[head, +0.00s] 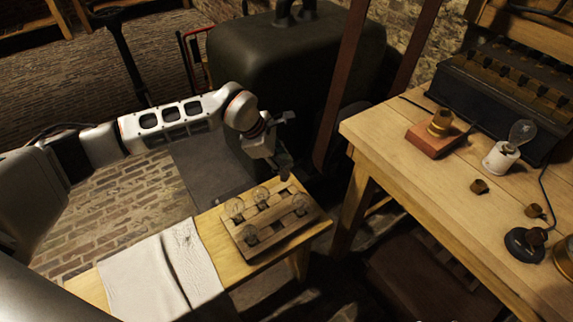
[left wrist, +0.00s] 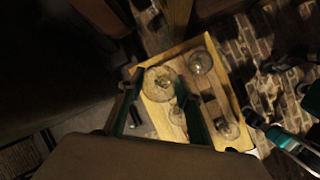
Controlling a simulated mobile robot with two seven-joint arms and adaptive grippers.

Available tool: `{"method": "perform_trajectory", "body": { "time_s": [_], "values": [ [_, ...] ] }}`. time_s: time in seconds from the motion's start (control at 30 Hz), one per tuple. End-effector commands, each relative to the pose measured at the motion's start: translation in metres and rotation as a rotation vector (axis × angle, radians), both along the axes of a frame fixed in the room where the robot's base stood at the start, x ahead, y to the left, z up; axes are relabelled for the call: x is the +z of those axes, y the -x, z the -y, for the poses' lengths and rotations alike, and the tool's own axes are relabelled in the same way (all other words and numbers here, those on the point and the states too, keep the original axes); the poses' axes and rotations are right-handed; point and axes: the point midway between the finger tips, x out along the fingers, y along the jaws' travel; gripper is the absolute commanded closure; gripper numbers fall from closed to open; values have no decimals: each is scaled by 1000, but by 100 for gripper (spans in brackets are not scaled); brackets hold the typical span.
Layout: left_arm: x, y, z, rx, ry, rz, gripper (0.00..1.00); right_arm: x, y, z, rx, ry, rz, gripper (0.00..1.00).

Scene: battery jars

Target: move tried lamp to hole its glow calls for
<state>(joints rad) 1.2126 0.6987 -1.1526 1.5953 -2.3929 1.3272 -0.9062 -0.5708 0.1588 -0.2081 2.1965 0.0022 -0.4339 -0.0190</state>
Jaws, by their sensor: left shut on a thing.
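A wooden lamp board (head: 275,238) with holes lies on a low wooden bench and carries several clear glass lamps (head: 250,233); another is at its right (head: 300,204). My left gripper (head: 284,174) is above the board's far right corner, pointing down. In the left wrist view its fingers (left wrist: 158,103) are shut around a round clear glass lamp (left wrist: 159,83), with the board (left wrist: 215,105) below. The lamp's base is hidden and no glow shows in it. On the workbench, a clear bulb (head: 522,132) stands in a white socket (head: 500,157).
A pale cloth (head: 150,275) covers the bench's left part. The workbench (head: 430,165) at right holds a red-brown block with a brass part (head: 437,133), small brass pieces (head: 479,186) and a dark battery case (head: 500,95). A large dark tank (head: 270,60) stands behind.

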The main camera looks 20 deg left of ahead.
Motion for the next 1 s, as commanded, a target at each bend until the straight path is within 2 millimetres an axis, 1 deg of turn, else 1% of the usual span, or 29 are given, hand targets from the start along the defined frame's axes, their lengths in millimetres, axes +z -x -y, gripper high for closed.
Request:
{"method": "perform_trajectory", "body": {
  "time_s": [0.03,0.17,0.33,0.7,0.83,1.0],
  "values": [
    [-10,0,1,23,1,-4,91,-6,3,0,0,1,-9,63],
    [-14,-4,0,60,0,3,91,-7,3,0,1,2,-9,63],
    [-21,-4,0,64,0,2,91,-7,2,-1,4,-1,-8,63],
    [-55,-2,0,63,0,-4,91,-13,4,-6,12,-12,-15,63],
    [-60,-3,0,62,0,-2,91,-12,3,-7,13,-15,-12,63],
    [-58,-4,0,62,0,4,91,-8,1,-8,12,-17,-5,63]
  ]
}}
